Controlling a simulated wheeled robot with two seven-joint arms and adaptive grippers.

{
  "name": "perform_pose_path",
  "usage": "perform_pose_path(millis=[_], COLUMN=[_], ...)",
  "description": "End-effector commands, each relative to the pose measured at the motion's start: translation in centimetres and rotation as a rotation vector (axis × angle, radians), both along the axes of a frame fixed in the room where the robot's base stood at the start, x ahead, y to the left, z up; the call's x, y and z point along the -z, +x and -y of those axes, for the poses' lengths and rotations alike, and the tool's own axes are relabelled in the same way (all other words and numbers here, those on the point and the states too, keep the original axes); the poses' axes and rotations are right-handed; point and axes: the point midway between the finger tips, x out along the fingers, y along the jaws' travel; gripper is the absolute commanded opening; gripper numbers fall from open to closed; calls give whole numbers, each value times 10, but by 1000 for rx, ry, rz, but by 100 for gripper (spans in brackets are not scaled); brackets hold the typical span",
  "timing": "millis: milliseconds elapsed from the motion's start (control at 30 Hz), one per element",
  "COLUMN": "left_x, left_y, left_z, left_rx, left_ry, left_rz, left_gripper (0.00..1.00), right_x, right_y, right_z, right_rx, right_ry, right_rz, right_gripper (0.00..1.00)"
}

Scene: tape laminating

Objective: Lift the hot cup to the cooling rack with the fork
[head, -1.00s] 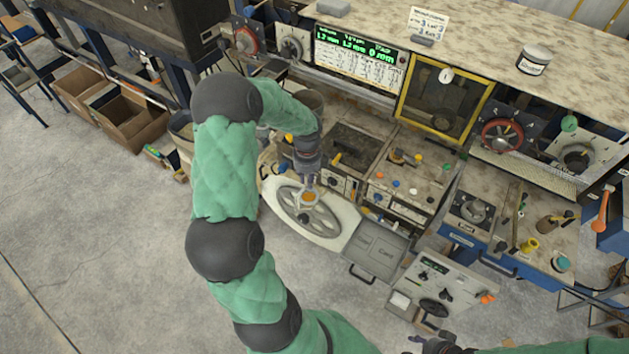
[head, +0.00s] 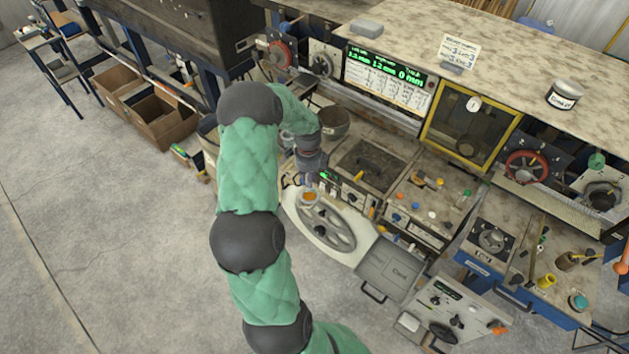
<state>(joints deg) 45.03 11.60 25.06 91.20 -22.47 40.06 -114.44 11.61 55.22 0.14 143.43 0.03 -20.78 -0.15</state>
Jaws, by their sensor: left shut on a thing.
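The cup (head: 308,197), small and grey with an orange inside, shows in the head view just below my left gripper (head: 308,182). It appears upright, over or beside the upper left rim of a grey oval spoked rack (head: 327,228). I cannot tell whether the cup touches the rack or hangs above it. My left gripper reaches down from above and is shut; what it grips is most likely the fork, which is too small and hidden to make out. My right gripper is out of view.
The spoked rack lies on a white oval top (head: 348,257). A grey pot (head: 334,122) and a dark hotplate (head: 371,165) stand behind. A control panel (head: 455,312) is at the lower right.

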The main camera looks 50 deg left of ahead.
Motion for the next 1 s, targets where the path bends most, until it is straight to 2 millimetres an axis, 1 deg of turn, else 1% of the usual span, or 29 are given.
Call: perform_pose_path(millis=[100,1000], left_x=[-3,-12], left_y=[-2,-17], left_z=[-12,-86], left_rx=[-2,-2], left_ry=[2,3], left_rz=[1,2], left_gripper=[0,0], right_x=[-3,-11], right_y=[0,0], right_z=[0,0], right_rx=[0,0], right_ry=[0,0], right_rz=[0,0], right_gripper=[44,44])
